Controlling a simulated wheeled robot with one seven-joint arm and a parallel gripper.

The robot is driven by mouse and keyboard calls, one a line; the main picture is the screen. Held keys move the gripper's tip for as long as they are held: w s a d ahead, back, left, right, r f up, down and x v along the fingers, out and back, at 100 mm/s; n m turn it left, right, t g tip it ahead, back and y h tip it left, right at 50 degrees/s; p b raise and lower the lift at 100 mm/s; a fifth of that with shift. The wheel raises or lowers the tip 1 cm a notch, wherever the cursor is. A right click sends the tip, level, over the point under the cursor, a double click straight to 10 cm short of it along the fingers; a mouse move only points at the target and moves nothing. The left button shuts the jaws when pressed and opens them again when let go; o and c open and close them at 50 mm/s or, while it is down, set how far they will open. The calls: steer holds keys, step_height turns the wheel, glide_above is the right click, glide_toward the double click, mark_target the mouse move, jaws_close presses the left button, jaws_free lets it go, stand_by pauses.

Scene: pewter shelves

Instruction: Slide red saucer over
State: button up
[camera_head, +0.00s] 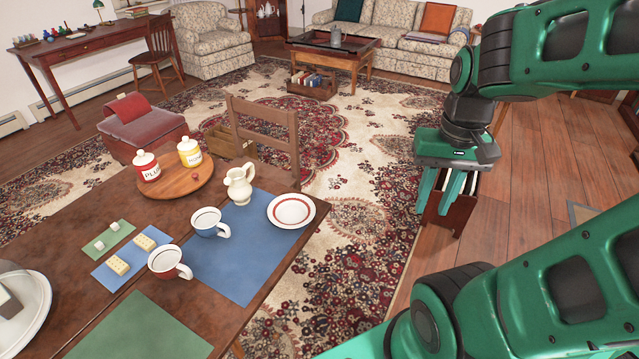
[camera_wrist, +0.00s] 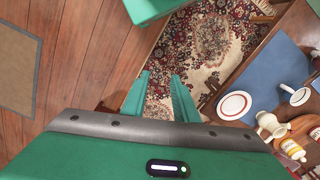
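The red saucer (camera_head: 291,211) is white with a red ring. It lies flat on the blue mat (camera_head: 240,262), near the table's right edge. In the wrist view the saucer (camera_wrist: 234,105) shows to the right of my fingers. My gripper (camera_head: 437,208) is open and empty, with its fingers pointing down. It hangs to the right of the table, over the floor, clear of the saucer. In the wrist view a gap shows between the fingers of my gripper (camera_wrist: 160,76).
A cream pitcher (camera_head: 239,185) and a blue cup (camera_head: 209,223) stand left of the saucer. A red cup (camera_head: 168,263) is nearer the front. Two jars stand on a round wooden board (camera_head: 176,184). A wooden chair (camera_head: 267,132) is behind the table. The mat's front part is bare.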

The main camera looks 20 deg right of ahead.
steer(key=w+a+f, duration=0.2)
steer(key=w, duration=0.5)
steer(key=w+a+f, duration=0.2)
steer(key=w+f, duration=0.1)
steer(key=w, duration=0.4)
steer(key=t+y, duration=0.2)
glide_above(309, 215)
steer(key=s+d, duration=0.2)
steer(key=d, duration=0.1)
step_height(309, 215, down, 6)
steer(key=shift+a+m, duration=0.25)
steer(key=shift+m, duration=0.05)
steer(key=x, duration=1)
steer(key=shift+s+a+f, duration=0.2)
steer(key=shift+f, duration=0.15)
steer(key=shift+c, duration=0.7)
jaws_close()
